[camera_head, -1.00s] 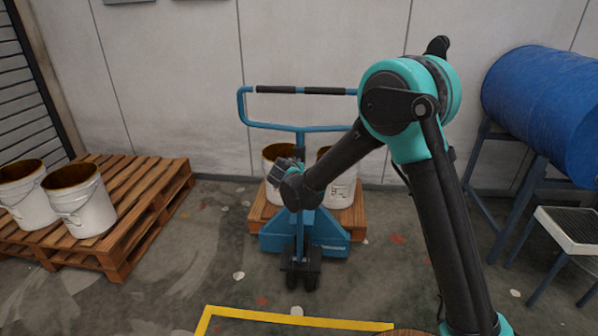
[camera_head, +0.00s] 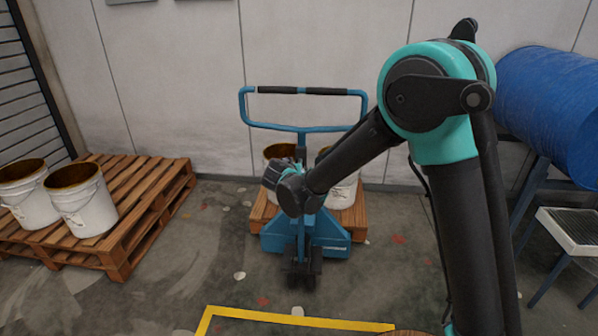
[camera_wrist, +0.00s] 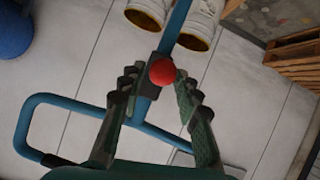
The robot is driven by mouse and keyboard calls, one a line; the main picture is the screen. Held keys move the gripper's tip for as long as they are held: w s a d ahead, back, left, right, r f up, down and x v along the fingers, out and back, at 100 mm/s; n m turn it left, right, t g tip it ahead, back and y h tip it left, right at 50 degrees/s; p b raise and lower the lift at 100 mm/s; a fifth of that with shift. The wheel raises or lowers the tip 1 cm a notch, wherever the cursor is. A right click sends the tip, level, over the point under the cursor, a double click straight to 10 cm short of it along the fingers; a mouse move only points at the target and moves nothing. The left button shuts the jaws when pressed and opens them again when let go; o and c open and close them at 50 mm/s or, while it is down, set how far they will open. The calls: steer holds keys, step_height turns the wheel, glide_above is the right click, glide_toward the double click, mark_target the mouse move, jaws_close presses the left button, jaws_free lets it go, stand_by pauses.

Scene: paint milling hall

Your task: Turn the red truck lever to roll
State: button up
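The red knob of the truck lever (camera_wrist: 162,71) shows in the wrist view on a dark block on the blue handle column. The blue pallet truck (camera_head: 332,237) stands ahead in the head view, its looped handle (camera_head: 305,128) upright. My gripper (camera_wrist: 157,82) is open, with its two dark fingers to either side of the knob. A gap shows between the knob and the left finger; whether the right finger touches it I cannot tell. In the head view, my gripper (camera_head: 277,174) is at the handle column; my wrist hides the lever there.
White buckets (camera_head: 342,190) stand on the pallet at the truck. A wooden pallet (camera_head: 145,190) with two open buckets (camera_head: 82,200) is at the left. A blue drum (camera_head: 550,100) on a stand is at the right. A yellow floor line (camera_head: 290,318) lies in front.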

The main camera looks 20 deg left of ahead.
steer(key=v, duration=0.5)
steer(key=shift+s+r, duration=0.1)
steer(key=shift+s, duration=0.15)
